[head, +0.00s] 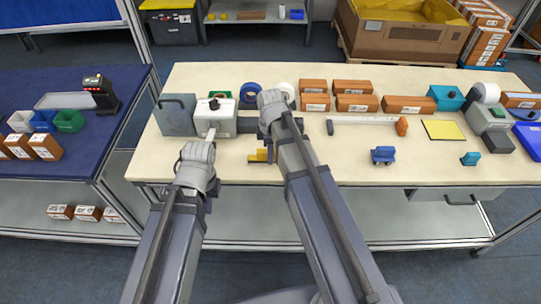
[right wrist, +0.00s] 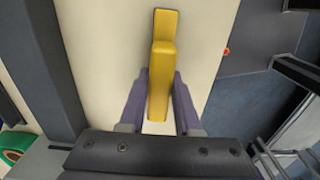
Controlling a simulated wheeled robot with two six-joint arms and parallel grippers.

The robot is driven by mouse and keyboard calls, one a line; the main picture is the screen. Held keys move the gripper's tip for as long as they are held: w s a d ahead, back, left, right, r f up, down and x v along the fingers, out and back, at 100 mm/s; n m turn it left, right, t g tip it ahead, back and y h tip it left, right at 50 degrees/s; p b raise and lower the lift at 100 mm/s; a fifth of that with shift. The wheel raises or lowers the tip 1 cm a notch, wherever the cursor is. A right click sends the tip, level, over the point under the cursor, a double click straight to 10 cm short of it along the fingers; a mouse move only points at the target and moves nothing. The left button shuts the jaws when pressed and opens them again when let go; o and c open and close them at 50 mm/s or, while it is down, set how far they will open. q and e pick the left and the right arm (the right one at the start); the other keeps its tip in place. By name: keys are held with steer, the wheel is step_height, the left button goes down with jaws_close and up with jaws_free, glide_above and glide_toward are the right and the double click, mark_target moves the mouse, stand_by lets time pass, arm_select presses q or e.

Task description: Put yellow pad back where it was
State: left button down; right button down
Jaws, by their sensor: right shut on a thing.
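A flat yellow pad (head: 443,130) lies on the right part of the cream table, with a dark border. My right gripper (head: 266,150) is near the table's front edge, left of the middle, and shut on a narrow yellow stapler-like thing (head: 259,157). In the right wrist view this yellow thing (right wrist: 160,75) sits between the purple fingers (right wrist: 160,105) and points away from the gripper over the cream surface. My left gripper (head: 208,190) is further left at the front edge; its fingers are mostly hidden by my arm.
Several brown boxes (head: 357,103) stand along the back. A grey-green device (head: 490,118) stands right of the pad. Bare tabletop lies front centre.

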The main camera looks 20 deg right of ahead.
steer(key=shift+f, duration=0.25)
steer(key=c, duration=0.6)
jaws_free()
steer(key=shift+r, duration=0.1)
steer(key=shift+r, duration=0.1)
step_height(320, 180, up, 12)
steer(key=p, duration=1.2)
steer(key=s+a+m+h, duration=0.1)
steer(key=s+a+m, duration=0.9)
steer(key=s, duration=0.4)
steer(key=shift+s+a+r+m, duration=0.15)
steer(key=shift+a+m, duration=0.1)
steer(key=shift+m, duration=0.25)
step_height(320, 180, down, 3)
steer(key=b, duration=0.3)
